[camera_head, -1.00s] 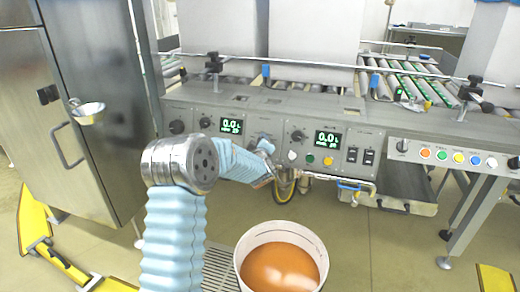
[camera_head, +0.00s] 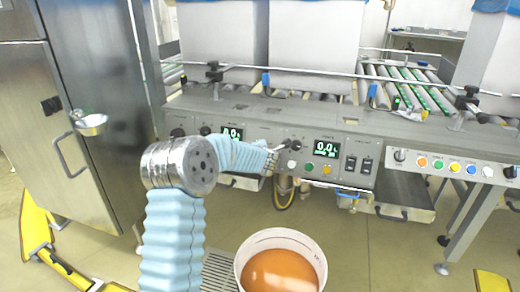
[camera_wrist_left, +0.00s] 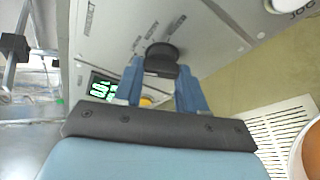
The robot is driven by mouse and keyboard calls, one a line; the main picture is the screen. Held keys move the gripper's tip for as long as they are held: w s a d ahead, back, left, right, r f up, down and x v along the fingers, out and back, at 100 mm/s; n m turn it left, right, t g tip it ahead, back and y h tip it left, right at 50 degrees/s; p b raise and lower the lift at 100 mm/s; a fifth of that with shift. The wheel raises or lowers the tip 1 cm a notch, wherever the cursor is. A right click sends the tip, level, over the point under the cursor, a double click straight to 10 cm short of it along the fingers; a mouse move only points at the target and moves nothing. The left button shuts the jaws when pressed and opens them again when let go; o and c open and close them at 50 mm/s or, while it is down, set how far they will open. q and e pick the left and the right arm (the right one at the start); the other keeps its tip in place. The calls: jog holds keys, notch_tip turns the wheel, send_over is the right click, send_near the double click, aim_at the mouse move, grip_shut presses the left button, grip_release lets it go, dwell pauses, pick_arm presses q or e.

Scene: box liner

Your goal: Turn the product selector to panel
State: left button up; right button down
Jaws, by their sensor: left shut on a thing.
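The product selector appears to be the black round knob (camera_wrist_left: 162,52) on the grey panel in the left wrist view, with printed labels around it too small to read. My left gripper (camera_wrist_left: 160,76) has its two blue fingers on either side of the knob and is shut on it. In the head view my left gripper (camera_head: 274,158) reaches the control panel (camera_head: 262,130) just left of the right-hand green display (camera_head: 326,149). The knob's pointer is hidden, so its setting cannot be read. My right gripper is not in view.
Coloured push buttons (camera_head: 309,168) and two black switches (camera_head: 358,163) sit right of my gripper. Another button panel (camera_head: 455,166) is farther right. A white bucket with orange contents (camera_head: 243,250) stands below. White boxes (camera_head: 315,45) stand behind the panel.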

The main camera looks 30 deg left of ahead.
pick_arm(q)
jog(key=shift+a+n+g+h+p, duration=0.15)
jog(key=shift+n+h+p, duration=0.4)
jog(key=shift+n+p, duration=0.6)
jog(key=shift+d+n+g+h+p, duration=0.1)
jog(key=shift+n+g+h+p, duration=0.15)
jog(key=shift+n+h+p, duration=0.85)
jog(key=shift+a+n+g+h+p, duration=0.15)
jog(key=shift+n+p, duration=0.4)
jog(key=shift+n, duration=1.2)
jog(key=shift+d+f, duration=0.1)
jog(key=shift+d, duration=0.05)
jog(key=o, duration=1.1)
jog(key=shift+c, duration=0.2)
